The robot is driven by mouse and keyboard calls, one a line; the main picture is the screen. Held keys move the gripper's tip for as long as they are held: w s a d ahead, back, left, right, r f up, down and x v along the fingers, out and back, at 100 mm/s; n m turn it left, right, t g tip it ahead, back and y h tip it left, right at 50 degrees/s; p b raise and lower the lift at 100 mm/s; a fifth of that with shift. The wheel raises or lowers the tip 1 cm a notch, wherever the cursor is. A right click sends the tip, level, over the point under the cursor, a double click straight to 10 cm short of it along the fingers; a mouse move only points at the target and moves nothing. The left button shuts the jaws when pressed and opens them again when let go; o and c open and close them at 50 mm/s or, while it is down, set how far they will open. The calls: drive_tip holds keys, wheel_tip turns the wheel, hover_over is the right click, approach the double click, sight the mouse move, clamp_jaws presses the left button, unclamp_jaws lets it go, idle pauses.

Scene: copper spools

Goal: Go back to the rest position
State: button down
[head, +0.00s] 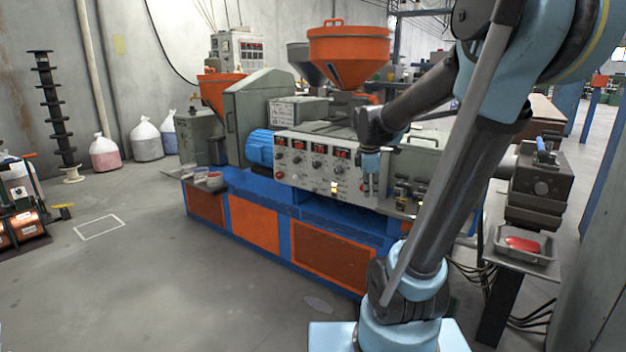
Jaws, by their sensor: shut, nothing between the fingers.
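My gripper (371,186) hangs at the end of my arm in the middle right of the head view, pointing down. It is shut and holds nothing. It shows in front of the control panel (318,166) of the orange and blue machine; I cannot tell how far it is from the panel. Copper spools (20,228) are partly visible on a rack at the far left edge, well away from my gripper.
The orange and blue machine (255,226) with an orange hopper (348,50) fills the middle. A tray with red material (523,244) sits at the right. Sacks (145,140) and a black stand (57,110) are by the left wall. Floor at the front left is clear.

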drive_tip(key=s+f+m, duration=0.5)
drive_tip(key=s+m, duration=0.3)
drive_tip(key=s, duration=0.2)
drive_tip(key=s+f+m+y, duration=0.1)
drive_tip(key=s+f+m, duration=0.4)
drive_tip(key=s+m, duration=0.3)
drive_tip(key=s, duration=0.3)
drive_tip(key=shift+d+f+g+y, duration=0.15)
drive_tip(key=shift+f+g+y, duration=0.15)
drive_tip(key=shift+f, duration=0.05)
drive_tip(key=shift+w+f, duration=0.2)
drive_tip(key=shift+w, duration=0.1)
